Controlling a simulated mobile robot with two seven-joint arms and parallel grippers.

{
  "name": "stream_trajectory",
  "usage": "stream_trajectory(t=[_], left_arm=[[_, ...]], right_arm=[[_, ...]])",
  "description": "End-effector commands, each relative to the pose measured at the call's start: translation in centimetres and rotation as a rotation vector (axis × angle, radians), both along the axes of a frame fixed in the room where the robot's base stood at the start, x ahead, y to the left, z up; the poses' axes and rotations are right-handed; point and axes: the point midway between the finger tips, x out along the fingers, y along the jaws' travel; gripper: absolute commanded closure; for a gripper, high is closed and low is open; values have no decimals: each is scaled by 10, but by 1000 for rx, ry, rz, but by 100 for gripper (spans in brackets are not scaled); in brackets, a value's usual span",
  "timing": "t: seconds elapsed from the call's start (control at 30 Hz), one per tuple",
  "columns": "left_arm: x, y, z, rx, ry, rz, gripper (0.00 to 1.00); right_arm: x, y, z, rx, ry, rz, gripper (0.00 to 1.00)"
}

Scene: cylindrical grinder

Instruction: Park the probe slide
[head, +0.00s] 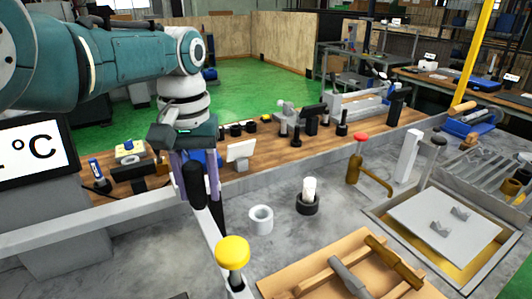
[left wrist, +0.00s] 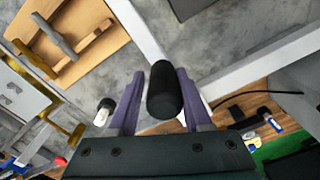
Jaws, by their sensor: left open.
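My left gripper (head: 196,197) points down at the left of the bench, its two purple fingers apart. A black cylindrical handle (head: 195,186) stands between the fingers; it also shows in the left wrist view (left wrist: 164,92). Small gaps seem to show beside it, and I cannot tell whether either finger touches it. The handle appears to be by a light grey rail (head: 205,228); its lower mount is hidden. I cannot tell for certain which part is the probe slide. My right gripper is not in view.
A yellow knob (head: 232,250) stands on the rail's near end. A grey ring (head: 261,219) and a white piece in a black cup (head: 308,198) stand to the right. A wooden tray (head: 290,279) with handled tools lies in front. A temperature screen (head: 32,150) is at left.

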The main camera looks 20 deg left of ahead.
Motion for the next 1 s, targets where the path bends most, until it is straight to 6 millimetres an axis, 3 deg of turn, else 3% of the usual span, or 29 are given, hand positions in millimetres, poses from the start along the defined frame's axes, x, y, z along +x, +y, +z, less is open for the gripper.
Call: stream_trajectory(t=[0.2,0.47,0.67,1.0], left_arm=[[0,0,0,-2,1,1,31],[-1,0,2,-2,4,2,31],[0,1,33,-1,1,2,31],[1,0,87,-1,-2,1,31]], right_arm=[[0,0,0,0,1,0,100],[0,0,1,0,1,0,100],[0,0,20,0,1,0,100],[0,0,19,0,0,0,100]])
